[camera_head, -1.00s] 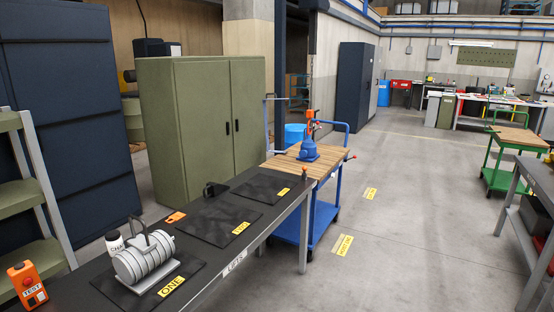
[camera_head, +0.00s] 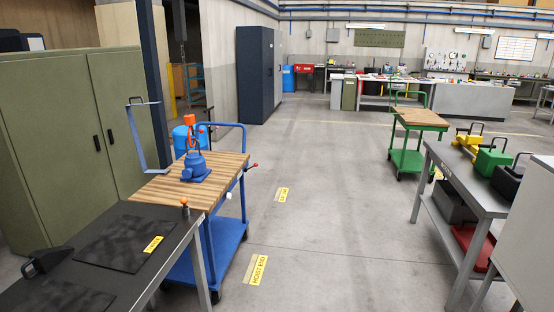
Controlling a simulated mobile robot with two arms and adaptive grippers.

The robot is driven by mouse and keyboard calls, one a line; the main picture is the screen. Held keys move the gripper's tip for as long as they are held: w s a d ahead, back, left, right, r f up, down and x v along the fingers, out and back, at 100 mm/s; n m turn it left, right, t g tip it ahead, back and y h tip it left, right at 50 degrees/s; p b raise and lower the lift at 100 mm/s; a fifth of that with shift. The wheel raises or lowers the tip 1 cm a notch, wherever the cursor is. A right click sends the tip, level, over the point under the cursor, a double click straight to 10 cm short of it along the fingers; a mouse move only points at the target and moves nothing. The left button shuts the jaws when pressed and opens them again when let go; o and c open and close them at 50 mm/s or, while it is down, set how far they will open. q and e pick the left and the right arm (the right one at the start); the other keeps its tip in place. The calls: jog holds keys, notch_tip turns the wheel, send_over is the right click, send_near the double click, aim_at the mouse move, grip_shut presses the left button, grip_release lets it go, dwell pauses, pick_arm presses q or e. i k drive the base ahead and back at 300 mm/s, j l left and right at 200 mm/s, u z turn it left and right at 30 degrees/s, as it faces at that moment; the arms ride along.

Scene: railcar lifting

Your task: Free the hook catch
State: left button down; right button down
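A blue device (camera_head: 195,168) stands on the wooden top of a blue cart (camera_head: 223,164) left of the middle. An orange part (camera_head: 190,120) sits at its top, with a dark red upright part below. The hook catch is too small to make out for certain. Neither of my grippers is in view.
A dark workbench (camera_head: 178,232) with black mats is at the front left, beside the cart. A grey bench (camera_head: 437,158) with yellow and green items stands right. A green cart (camera_head: 419,119) stands farther back. The floor (camera_head: 330,200) between is clear.

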aim_at(201, 130)
jog(key=i+u, duration=0.15)
jog(key=i, duration=0.35)
jog(key=i+l+u, duration=0.15)
jog(key=i, duration=0.35)
jog(key=i+l+u, duration=0.2)
jog(key=i, duration=0.3)
jog(key=i+l+u, duration=0.15)
jog(key=i, duration=0.3)
jog(key=i+l+u, duration=1.15)
jog(key=l+u, duration=0.25)
jog(key=l, duration=0.15)
